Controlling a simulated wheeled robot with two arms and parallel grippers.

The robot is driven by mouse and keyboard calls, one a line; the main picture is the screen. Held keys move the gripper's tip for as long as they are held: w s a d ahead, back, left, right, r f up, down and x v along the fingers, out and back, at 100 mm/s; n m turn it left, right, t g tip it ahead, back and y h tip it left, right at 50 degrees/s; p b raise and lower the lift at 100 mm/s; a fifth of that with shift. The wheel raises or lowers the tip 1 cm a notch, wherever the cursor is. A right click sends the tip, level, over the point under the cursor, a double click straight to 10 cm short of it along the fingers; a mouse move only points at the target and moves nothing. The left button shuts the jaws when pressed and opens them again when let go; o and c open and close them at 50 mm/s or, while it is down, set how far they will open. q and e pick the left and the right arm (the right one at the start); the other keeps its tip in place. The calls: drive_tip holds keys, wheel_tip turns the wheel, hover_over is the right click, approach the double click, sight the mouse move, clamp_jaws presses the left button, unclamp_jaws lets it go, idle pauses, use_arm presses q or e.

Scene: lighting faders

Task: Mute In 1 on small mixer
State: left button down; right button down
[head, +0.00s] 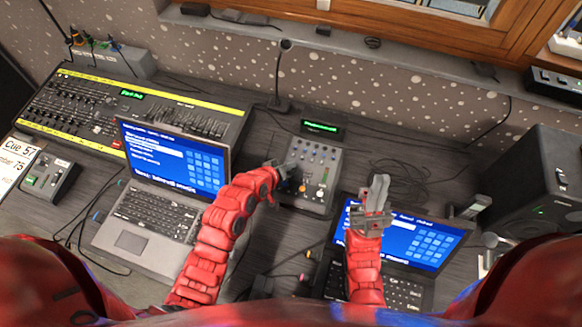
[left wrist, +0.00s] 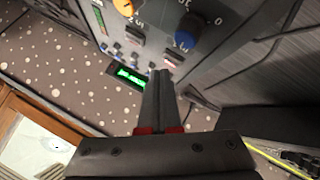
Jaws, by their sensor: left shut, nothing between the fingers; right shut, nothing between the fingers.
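The small mixer (head: 318,160) is a grey box with knobs and buttons, standing on the desk between two laptops. It also shows in the left wrist view (left wrist: 150,42), with an orange knob (left wrist: 124,7) and a blue knob (left wrist: 187,38) large near the camera. My left gripper (head: 284,167) is shut and empty at the mixer's left side, hiding part of that edge. Its closed fingertips show in the left wrist view (left wrist: 160,76) by the panel; I cannot tell whether they touch it. My right gripper (head: 378,188) is shut and empty, above the right laptop. The In 1 label is not readable.
A left laptop (head: 135,228) and a right laptop (head: 432,243) flank the mixer. A large lighting console (head: 85,105) lies at the back left. A green display (head: 322,127) and a microphone (head: 284,75) stand behind. A black speaker (head: 545,180) stands at right.

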use_arm(q)
drive_tip(key=r+p, duration=0.1)
drive_tip(key=r, duration=0.1)
drive_tip(key=r+p, duration=0.1)
drive_tip(key=r, duration=0.1)
drive_tip(key=r+p, duration=0.1)
drive_tip(key=r, duration=0.1)
drive_tip(key=shift+s+a, duration=0.1)
drive_tip(key=shift+s, duration=0.2)
drive_tip(key=shift+f, duration=0.1)
